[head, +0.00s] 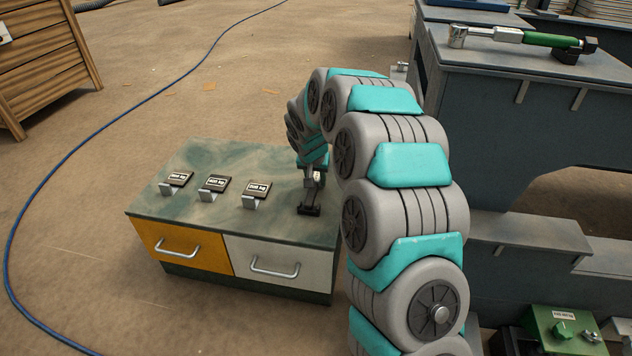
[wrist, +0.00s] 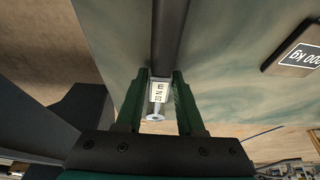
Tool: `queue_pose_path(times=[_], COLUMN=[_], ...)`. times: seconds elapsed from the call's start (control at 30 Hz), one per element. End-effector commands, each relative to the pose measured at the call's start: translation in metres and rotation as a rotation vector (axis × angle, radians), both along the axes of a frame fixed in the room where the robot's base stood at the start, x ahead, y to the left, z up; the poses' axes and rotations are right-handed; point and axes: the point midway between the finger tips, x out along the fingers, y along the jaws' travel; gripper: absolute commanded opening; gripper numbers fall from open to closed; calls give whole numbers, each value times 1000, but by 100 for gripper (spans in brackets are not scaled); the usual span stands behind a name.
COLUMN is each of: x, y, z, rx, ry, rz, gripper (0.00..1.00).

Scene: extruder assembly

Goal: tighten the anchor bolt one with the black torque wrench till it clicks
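The black torque wrench (wrist: 170,40) shows in the wrist view as a dark bar running up from between my gripper's two green fingers. A white label reading in N m (wrist: 159,92) and a round silver end (wrist: 155,118) sit between the fingers. My gripper (wrist: 161,75) straddles this silver part; the fingers are very near it, but firm contact is unclear. In the head view my gripper (head: 314,180) points down over the right end of the cabinet top, with a small black piece (head: 309,211) below it. I cannot make out anchor bolt one.
A green-handled wrench (head: 525,38) lies on the grey bench (head: 480,57) at right. A green box (head: 560,325) is at lower right. A blue cable (head: 90,127) crosses the floor.

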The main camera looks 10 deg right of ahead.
Motion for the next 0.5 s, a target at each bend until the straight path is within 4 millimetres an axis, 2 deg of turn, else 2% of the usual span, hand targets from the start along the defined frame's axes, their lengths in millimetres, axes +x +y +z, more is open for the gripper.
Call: queue_pose_path(times=[0.07, 0.3, 0.5], x=[0, 0, 0], y=[0, 0, 0], z=[0, 0, 0], rx=[0, 0, 0], ry=[0, 0, 0], rz=[0, 0, 0], gripper=[27, 0, 0])
